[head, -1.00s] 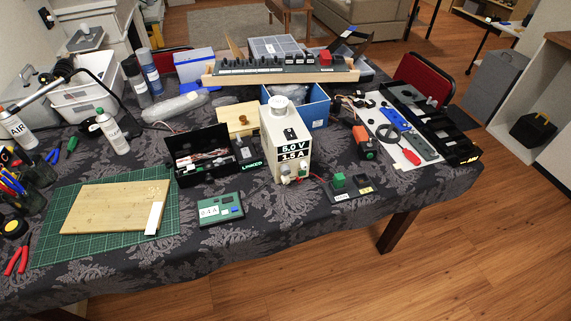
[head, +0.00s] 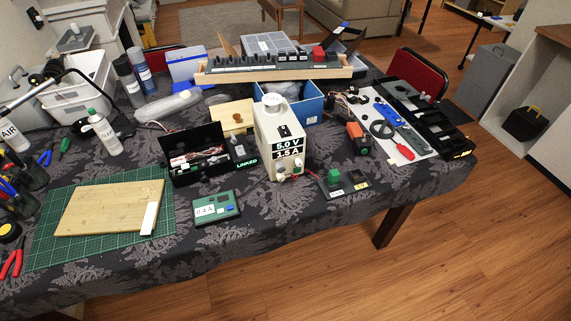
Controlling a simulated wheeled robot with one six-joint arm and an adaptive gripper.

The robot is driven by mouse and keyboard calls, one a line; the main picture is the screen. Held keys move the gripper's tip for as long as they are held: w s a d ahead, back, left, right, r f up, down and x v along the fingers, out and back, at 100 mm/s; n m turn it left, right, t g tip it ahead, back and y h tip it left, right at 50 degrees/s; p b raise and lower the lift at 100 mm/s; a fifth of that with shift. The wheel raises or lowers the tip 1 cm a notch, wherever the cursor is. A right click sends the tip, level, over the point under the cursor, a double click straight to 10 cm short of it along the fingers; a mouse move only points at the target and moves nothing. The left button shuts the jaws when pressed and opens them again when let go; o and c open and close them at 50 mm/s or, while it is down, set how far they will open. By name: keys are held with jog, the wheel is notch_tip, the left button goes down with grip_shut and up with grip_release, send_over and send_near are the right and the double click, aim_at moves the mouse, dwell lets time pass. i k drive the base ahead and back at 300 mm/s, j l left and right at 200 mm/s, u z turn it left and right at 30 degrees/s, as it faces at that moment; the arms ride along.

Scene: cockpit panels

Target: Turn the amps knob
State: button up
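A cream power supply box (head: 278,140) stands upright near the middle of the dark patterned table. Its black display (head: 288,148) reads about 5.0 V above 1.5 A. Small pale knobs or terminals (head: 282,177) sit low on its front; labels there are too small to read, so I cannot tell which is the amps knob. A round white piece (head: 272,100) sits on its top. A green meter box (head: 216,208) with a small reading in amps, possibly 0.4 A, lies in front of it to the left. My gripper is not in view.
A wooden board (head: 108,207) lies on a green mat (head: 50,240). The cloth near the front edge is mostly clear.

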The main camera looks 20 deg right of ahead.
aim_at(281, 177)
jog(key=l, duration=0.75)
jog(key=i+l, duration=0.15)
jog(key=l, duration=0.6)
jog(key=u, duration=0.05)
